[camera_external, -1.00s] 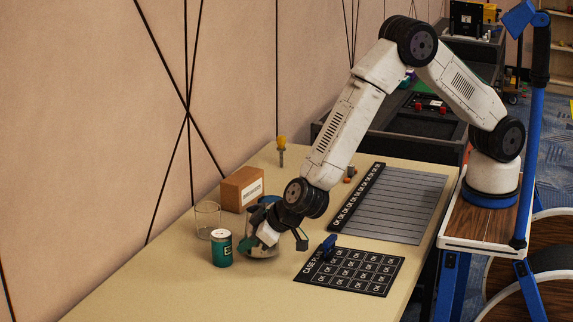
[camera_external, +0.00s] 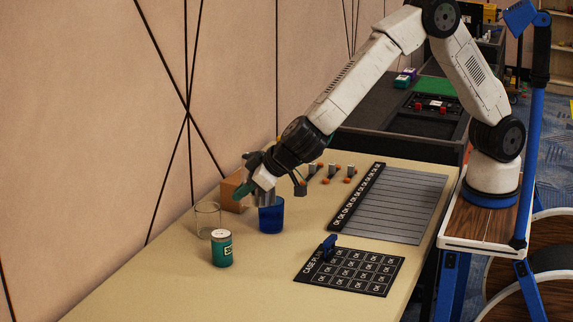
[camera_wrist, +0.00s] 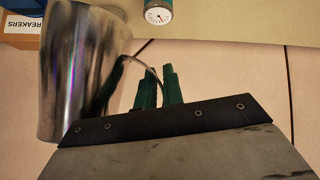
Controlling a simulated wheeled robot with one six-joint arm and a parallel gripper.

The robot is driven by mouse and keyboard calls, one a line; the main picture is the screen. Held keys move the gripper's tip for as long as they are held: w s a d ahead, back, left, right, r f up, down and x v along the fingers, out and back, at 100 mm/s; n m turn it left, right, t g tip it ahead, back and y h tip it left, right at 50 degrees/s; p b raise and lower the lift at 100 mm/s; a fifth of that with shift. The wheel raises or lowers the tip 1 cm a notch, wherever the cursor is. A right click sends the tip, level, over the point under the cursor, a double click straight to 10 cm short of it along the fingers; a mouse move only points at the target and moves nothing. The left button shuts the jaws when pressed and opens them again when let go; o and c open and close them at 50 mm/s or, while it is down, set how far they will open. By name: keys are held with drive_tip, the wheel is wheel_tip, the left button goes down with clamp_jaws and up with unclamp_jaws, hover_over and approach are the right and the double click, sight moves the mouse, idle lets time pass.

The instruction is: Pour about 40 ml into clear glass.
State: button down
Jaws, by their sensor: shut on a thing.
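The clear glass (camera_external: 207,219) stands upright on the table, left of a blue cup (camera_external: 271,216); I cannot tell whether it holds liquid. My gripper (camera_external: 246,191) is raised above the table, behind and right of the glass. In the wrist view its green fingers (camera_wrist: 159,88) are shut on the thin handle of a shiny metal pitcher (camera_wrist: 75,70). The pitcher is mostly hidden behind my gripper in the external view. Its contents are not visible, and its tilt is hard to tell.
A green can (camera_external: 221,249) stands just in front of the glass. A cardboard box (camera_external: 235,190) sits behind it, near the wall. A black grid mat (camera_external: 349,272) and a grey slatted panel (camera_external: 403,205) lie to the right. Several small orange-and-grey parts (camera_external: 331,171) stand farther back.

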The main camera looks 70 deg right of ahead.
drive_tip(key=w+a+n+y, duration=0.25)
drive_tip(key=w+a, duration=0.25)
drive_tip(key=w, duration=0.6)
drive_tip(key=shift+n+h, duration=0.35)
drive_tip(key=shift+s+a+f, duration=0.15)
drive_tip(key=shift+f, duration=2.45)
drive_tip(key=shift+r, duration=0.1)
drive_tip(key=w+d+r+m+g+y, duration=0.2)
drive_tip(key=d+r+m+y, duration=0.4)
drive_tip(key=d+y, duration=0.3)
drive_tip(key=shift+w+d+m+y, duration=0.3)
drive_tip(key=shift+w+y, duration=0.4)
drive_tip(key=shift+w, duration=0.15)
